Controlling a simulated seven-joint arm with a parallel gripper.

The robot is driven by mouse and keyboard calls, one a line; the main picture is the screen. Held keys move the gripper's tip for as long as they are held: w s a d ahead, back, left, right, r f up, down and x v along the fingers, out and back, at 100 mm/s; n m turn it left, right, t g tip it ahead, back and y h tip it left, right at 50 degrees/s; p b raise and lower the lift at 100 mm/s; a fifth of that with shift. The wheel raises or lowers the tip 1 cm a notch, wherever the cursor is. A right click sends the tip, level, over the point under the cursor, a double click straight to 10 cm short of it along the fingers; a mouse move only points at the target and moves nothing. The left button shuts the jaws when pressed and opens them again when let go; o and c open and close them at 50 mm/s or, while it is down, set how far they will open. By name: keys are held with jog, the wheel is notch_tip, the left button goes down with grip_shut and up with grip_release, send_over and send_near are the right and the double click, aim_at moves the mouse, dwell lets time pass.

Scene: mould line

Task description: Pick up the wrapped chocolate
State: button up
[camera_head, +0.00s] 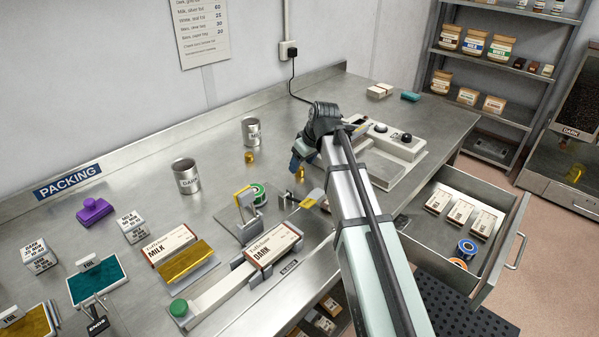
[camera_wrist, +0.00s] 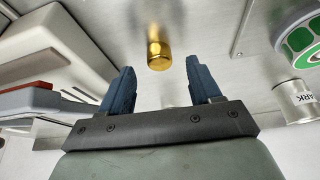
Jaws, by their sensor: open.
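Two small gold-wrapped pieces stand on the steel bench in the head view: one wrapped chocolate (camera_head: 249,157) by the MILK tin, another (camera_head: 299,173) just below my gripper (camera_head: 297,163). In the wrist view a gold-wrapped cylinder (camera_wrist: 159,52) appears upright on the bench, beyond the fingertips and roughly centred between them. I cannot tell for certain which of the two pieces it is. My gripper (camera_wrist: 161,78) is open, its blue fingers apart with nothing between them. The piece looks clear of both fingers.
A white machine (camera_head: 390,150) stands right of my gripper. The green roll (camera_head: 258,194), the DARK tin (camera_head: 186,177) and the MILK tin (camera_head: 251,133) stand to its left. An open drawer (camera_head: 490,182) is at the right.

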jog(key=shift+x, duration=1.35)
jog(key=shift+c, duration=0.4)
jog(key=c, duration=1)
